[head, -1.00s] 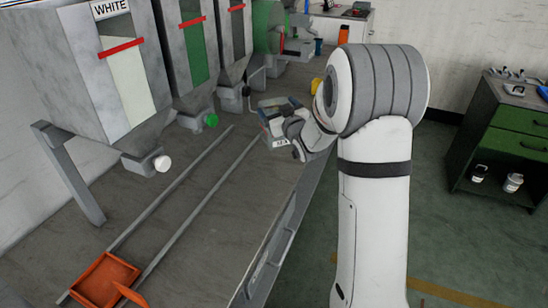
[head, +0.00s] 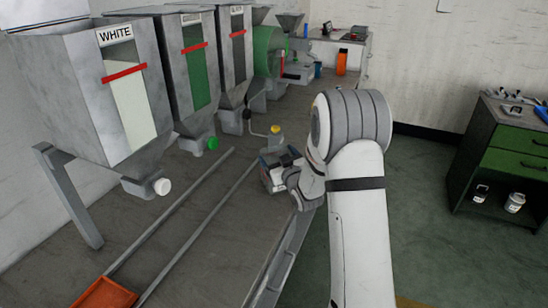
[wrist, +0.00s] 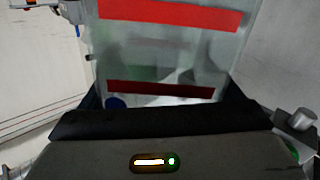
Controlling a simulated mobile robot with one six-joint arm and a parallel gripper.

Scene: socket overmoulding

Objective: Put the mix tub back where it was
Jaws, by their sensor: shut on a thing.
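The mix tub appears to be the clear, see-through tub with red bands (wrist: 160,55) that fills the middle of the wrist view. It sits between the dark jaws of my gripper, which is shut on it. In the head view my gripper (head: 278,172) is over the right-hand edge of the long bench, and the tub is small and mostly hidden by the gripper and wrist. I cannot tell whether the tub touches the bench.
Several grey hoppers, the nearest labelled WHITE (head: 85,90), line the bench's left side. Two rails (head: 190,230) run along the bench to an orange tray (head: 108,295). A yellow-topped item (head: 275,130) stands just beyond my gripper. A green cabinet (head: 505,165) stands at right.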

